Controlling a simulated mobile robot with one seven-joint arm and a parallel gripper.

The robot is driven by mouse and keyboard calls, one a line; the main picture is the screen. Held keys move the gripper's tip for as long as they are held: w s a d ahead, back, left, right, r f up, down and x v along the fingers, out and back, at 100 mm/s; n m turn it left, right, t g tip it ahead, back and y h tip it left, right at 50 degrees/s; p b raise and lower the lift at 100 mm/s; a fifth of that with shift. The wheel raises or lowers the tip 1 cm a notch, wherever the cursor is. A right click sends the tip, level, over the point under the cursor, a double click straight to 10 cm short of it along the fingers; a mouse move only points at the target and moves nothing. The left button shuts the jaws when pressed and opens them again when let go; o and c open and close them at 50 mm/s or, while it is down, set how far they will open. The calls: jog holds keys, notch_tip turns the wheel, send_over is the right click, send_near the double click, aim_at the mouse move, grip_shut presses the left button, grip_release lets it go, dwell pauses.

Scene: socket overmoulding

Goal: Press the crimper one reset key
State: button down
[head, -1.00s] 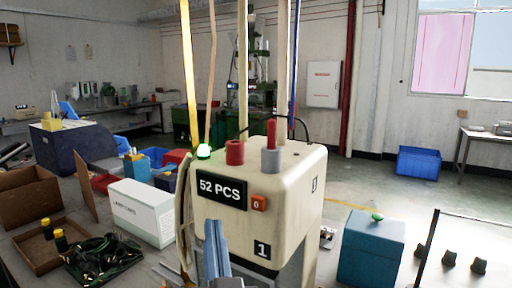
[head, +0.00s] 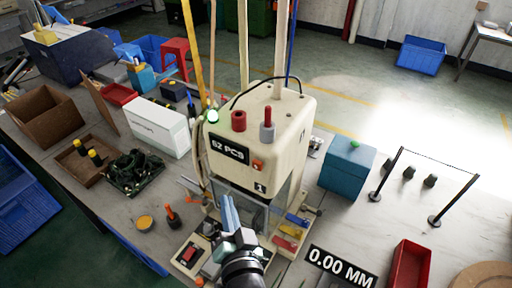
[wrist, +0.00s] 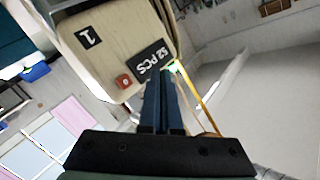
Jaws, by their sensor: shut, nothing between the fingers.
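Crimper one is the cream machine (head: 285,125) marked 1, with a black display reading 52 PCS (head: 229,149). Its orange-red reset key (head: 257,165) sits just right of the display on the front face. In the wrist view the key (wrist: 124,81) shows beside the display (wrist: 152,62), left of my fingertips. My gripper (head: 227,199) is shut and empty, with its blue fingers pointing up in front of the machine, below the display in the head view. In the wrist view the fingertips (wrist: 162,78) appear close to the display's edge; I cannot tell any contact.
A red knob (head: 238,121) and a grey post with a red top (head: 267,125) stand on the crimper. A white box (head: 158,127) and a tray of dark cables (head: 134,172) lie to the left. A teal box (head: 347,165) and a rope barrier (head: 436,160) stand to the right.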

aim_at(257, 165)
jog(key=shift+f, duration=0.1)
dwell(0.3)
jog(key=w+d+b, duration=0.5)
jog(key=w, duration=0.2)
jog(key=shift+d, duration=0.15)
jog(key=shift+w, duration=0.15)
dwell(2.0)
jog(key=shift+w+d+b, duration=0.2)
jog(key=shift+b, duration=0.15)
